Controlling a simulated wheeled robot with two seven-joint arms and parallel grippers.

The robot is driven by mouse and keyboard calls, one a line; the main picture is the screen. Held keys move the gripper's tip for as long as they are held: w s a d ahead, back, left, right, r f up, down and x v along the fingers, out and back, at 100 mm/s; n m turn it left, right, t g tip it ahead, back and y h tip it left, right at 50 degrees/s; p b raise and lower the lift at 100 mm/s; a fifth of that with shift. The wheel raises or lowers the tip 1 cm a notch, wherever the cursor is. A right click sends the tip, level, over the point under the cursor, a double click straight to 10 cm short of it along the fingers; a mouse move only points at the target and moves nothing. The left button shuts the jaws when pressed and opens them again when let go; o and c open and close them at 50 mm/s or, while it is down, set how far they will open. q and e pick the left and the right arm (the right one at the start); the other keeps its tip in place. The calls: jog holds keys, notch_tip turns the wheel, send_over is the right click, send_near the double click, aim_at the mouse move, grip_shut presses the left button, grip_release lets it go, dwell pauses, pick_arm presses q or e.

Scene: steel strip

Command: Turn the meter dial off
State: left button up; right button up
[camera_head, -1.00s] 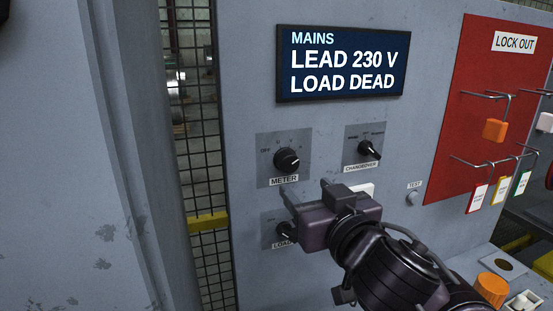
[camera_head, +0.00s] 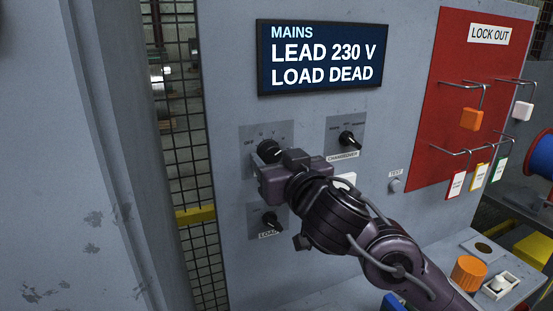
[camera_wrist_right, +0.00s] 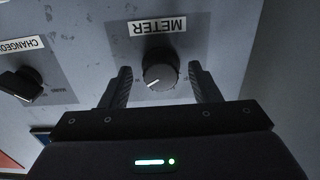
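The meter dial (camera_head: 269,150) is a round black knob on a grey plate on the upright panel, below the blue display. In the right wrist view the dial (camera_wrist_right: 160,72) has a white pointer mark and sits under the METER label (camera_wrist_right: 158,26), which appears upside down. My right gripper (camera_head: 272,165) is in front of the plate and hides its lower part. In the wrist view the right gripper (camera_wrist_right: 160,80) is open, one finger on each side of the dial, with gaps showing between fingers and knob. My left gripper is not in view.
The display (camera_head: 322,58) reads LEAD 230 V, LOAD DEAD. The changeover knob (camera_head: 346,138) is to the right, the load knob (camera_head: 271,220) below. A red lock-out board (camera_head: 440,110) with hooks and tags is farther right. A mesh fence (camera_head: 190,150) stands left.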

jog(key=shift+w, duration=0.1)
jog(key=c, duration=0.9)
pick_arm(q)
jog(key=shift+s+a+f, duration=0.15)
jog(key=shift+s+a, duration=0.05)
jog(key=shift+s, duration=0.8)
